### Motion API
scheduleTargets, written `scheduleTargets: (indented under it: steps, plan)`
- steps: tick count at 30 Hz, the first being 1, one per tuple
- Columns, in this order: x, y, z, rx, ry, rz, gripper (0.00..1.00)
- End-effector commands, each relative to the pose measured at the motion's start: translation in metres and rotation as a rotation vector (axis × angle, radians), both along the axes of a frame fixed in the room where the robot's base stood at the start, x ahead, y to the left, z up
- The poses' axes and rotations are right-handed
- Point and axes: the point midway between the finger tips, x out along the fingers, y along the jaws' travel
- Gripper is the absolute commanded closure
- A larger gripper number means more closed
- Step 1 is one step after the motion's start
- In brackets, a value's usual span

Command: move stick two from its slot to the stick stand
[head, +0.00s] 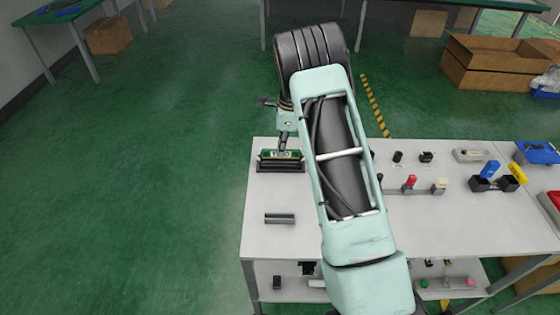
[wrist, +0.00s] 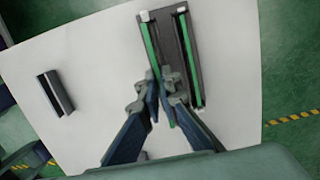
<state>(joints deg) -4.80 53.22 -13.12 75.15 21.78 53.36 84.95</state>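A dark slotted holder (wrist: 170,55) lies on the white table, and it also shows in the head view (head: 281,167). In the wrist view it holds a left green stick (wrist: 150,45) and a right green stick (wrist: 189,50), each with a pale end; no label tells which is stick two. My gripper (wrist: 160,88) is down at the left stick, its fingers close together on either side of it. Whether they press on the stick is hard to see. A dark grey grooved block (wrist: 55,92), possibly the stick stand, lies apart to the left, empty; it also shows in the head view (head: 279,218).
In the head view, lever fixtures with a red knob (head: 411,182), blue knob (head: 490,169) and yellow knob (head: 517,173) stand to the right on the white table (head: 450,230). A blue bin (head: 537,153) is at the far right. Table space between holder and grooved block is clear.

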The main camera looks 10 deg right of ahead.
Motion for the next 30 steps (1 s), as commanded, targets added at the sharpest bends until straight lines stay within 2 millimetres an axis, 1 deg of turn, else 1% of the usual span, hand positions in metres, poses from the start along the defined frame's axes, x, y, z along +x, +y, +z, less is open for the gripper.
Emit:
scheduleTargets:
  steps: [1, 10, 23, 30]
  plan:
    - [0.0, 0.0, 0.004, 0.0, -0.001, 0.0, 1.0]
    - [0.0, 0.0, 0.015, 0.0, 0.0, 0.0, 1.0]
    - [0.0, 0.0, 0.017, 0.0, 0.0, 0.0, 1.0]
    - [0.0, 0.0, 0.033, 0.0, 0.0, 0.0, 1.0]
